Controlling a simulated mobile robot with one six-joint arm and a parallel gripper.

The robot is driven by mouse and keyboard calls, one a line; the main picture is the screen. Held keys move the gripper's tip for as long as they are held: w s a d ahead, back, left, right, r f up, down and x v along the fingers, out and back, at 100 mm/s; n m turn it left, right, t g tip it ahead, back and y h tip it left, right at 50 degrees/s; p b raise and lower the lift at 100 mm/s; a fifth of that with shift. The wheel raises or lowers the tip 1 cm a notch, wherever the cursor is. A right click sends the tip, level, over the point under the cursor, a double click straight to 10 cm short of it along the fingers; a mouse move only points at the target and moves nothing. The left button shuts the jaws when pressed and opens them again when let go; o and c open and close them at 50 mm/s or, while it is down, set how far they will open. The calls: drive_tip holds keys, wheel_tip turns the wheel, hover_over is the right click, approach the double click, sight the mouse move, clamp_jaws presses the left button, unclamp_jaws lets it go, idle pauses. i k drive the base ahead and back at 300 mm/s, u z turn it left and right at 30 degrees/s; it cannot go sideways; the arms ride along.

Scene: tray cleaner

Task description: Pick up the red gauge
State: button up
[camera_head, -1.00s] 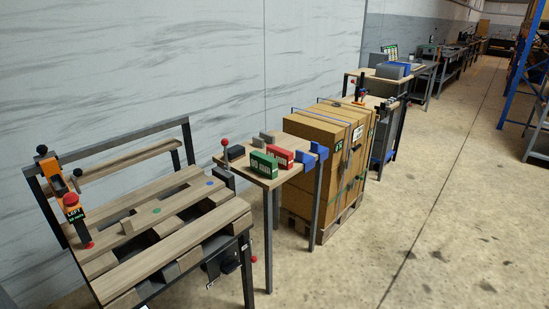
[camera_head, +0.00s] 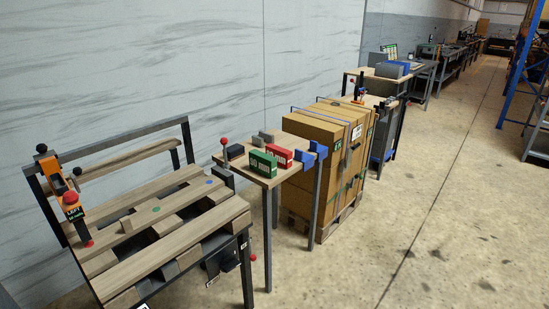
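The red gauge (camera_head: 280,156) is a small red block with white lettering. It sits on a small wooden side table (camera_head: 248,171), behind and to the right of a similar green gauge (camera_head: 263,164). The green one partly covers its left side. My gripper is not in view.
Grey and dark blocks (camera_head: 236,151) and blue brackets (camera_head: 317,150) also stand on the small table. A slatted bench (camera_head: 172,228) with an orange clamp device (camera_head: 66,200) stands at the left. Strapped boxes (camera_head: 322,167) on a pallet stand behind the table. The concrete floor at right is clear.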

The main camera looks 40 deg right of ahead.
sight(284, 157)
drive_tip(key=u, duration=1.05)
drive_tip(key=k, duration=0.7)
drive_tip(key=z, duration=0.65)
drive_tip(key=i, duration=1)
drive_tip(key=u, duration=0.05)
